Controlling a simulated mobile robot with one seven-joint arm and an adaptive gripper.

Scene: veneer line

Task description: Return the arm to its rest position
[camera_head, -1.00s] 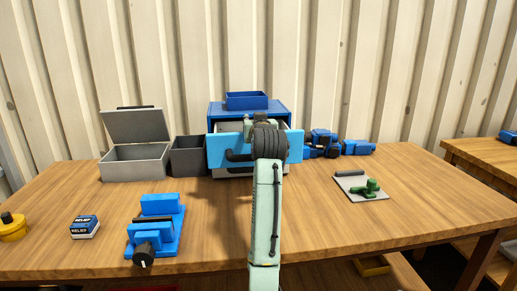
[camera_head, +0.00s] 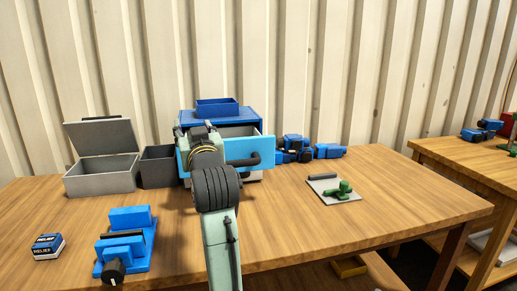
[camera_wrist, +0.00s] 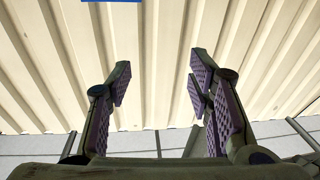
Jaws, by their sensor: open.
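My gripper (camera_wrist: 157,85) is open and empty in the wrist view, its two purple-padded fingers spread apart. In that view it faces the corrugated wall, with a bit of blue at the top edge. In the head view my arm rises from the bottom middle, in front of the blue drawer cabinet (camera_head: 243,119). The arm hides part of the cabinet and of the light-blue drawer front (camera_head: 240,151). The drawer stands pulled out. My fingers are mostly hidden behind the wrist in the head view.
On the wooden table (camera_head: 300,228) stand an open grey box (camera_head: 100,178), a dark bin (camera_head: 158,167), a blue vise (camera_head: 128,240), a RELIEF box (camera_head: 48,247) and a plate with a green clamp (camera_head: 335,190). Blue tools (camera_head: 300,148) lie behind. A second table (camera_head: 460,155) is at right.

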